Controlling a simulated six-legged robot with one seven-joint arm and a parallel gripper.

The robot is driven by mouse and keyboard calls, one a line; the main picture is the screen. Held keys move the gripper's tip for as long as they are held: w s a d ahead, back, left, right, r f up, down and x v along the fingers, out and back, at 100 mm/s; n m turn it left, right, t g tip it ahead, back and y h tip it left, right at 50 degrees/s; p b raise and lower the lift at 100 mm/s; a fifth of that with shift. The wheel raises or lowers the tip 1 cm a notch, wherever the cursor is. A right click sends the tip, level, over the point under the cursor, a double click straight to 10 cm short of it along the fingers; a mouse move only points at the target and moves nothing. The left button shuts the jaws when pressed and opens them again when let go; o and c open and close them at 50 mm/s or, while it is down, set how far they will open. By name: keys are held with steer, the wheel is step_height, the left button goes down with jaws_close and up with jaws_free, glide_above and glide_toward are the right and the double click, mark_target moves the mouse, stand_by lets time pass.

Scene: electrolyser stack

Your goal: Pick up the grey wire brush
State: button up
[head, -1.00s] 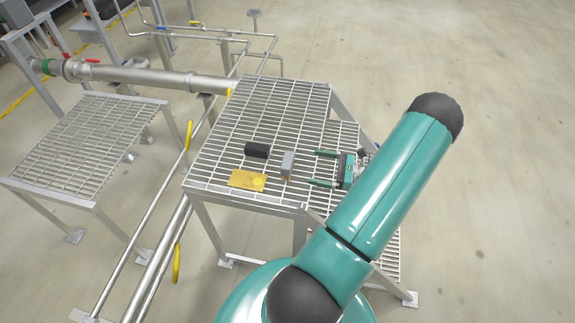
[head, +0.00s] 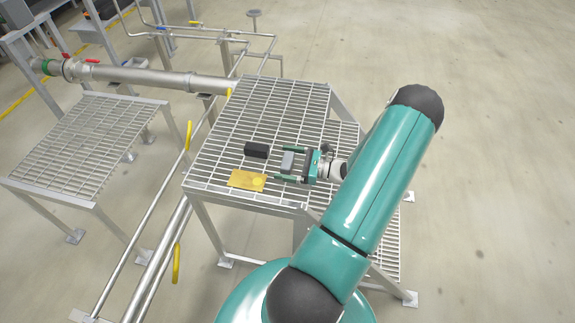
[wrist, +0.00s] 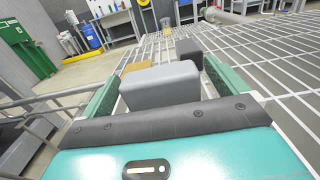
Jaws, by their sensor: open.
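The grey brush (head: 288,161) is a small grey block on the metal grating platform (head: 262,112). In the wrist view the grey brush (wrist: 160,85) lies between the two green fingers. My gripper (head: 283,165) is open, with one finger on each side of the brush, level with the grating or just above it. It also shows in the wrist view (wrist: 158,84). I cannot tell whether either finger touches the brush. The brush's lower part is hidden in the wrist view.
A black block (head: 256,150) lies just left of the brush, beyond the fingertips. A yellow flat item (head: 246,181) lies near the front edge, close to the nearer finger. The grating's far part is clear. Pipes (head: 150,76) run along the left side.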

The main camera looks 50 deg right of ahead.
steer(key=c, duration=1.1)
steer(key=shift+r, duration=0.1)
